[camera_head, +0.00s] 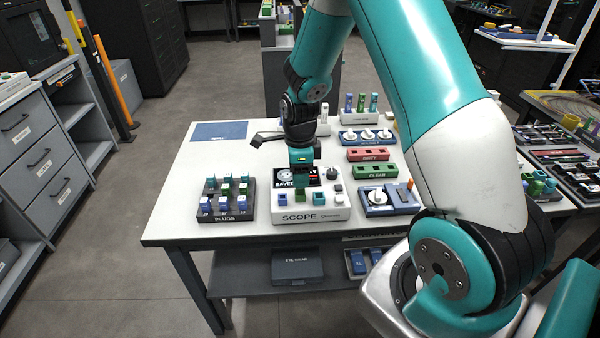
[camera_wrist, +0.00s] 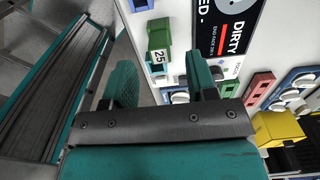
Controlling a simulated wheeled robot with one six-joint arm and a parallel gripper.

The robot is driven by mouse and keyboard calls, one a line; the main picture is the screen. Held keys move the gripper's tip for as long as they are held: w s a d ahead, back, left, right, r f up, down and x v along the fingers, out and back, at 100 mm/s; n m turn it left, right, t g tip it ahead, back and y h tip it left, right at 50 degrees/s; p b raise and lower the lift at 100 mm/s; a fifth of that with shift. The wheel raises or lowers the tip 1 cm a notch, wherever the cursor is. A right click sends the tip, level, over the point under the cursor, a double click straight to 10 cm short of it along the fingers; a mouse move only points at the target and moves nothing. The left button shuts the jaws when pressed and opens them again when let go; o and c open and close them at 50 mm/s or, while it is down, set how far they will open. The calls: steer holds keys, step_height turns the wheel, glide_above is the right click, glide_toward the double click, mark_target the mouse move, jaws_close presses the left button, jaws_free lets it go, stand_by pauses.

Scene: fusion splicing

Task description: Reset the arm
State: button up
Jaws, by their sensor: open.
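My gripper (camera_head: 302,178) is over the white SCOPE box (camera_head: 300,215) on the table, in front of its dark screen. In the wrist view my gripper (camera_wrist: 163,75) has its two teal fingers well apart. A green plug labelled 25 (camera_wrist: 158,45) shows beyond the gap between the fingertips, at the box face; I see no finger touching it. The screen (camera_wrist: 228,25) reads DIRTY in the wrist view. In the head view my gripper and wrist hide part of the screen and box top.
A dark PLUGS rack (camera_head: 226,205) with several plugs stands left of the box. A red DIRTY block (camera_head: 368,154), a green CLEAN block (camera_head: 376,171) and a blue unit with a white knob (camera_head: 388,200) stand right. A blue mat (camera_head: 219,131) lies back left, with clear tabletop around it.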

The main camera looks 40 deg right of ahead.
steer(key=shift+r+p, duration=0.8)
steer(key=shift+r, duration=0.4)
steer(key=shift+a, duration=0.1)
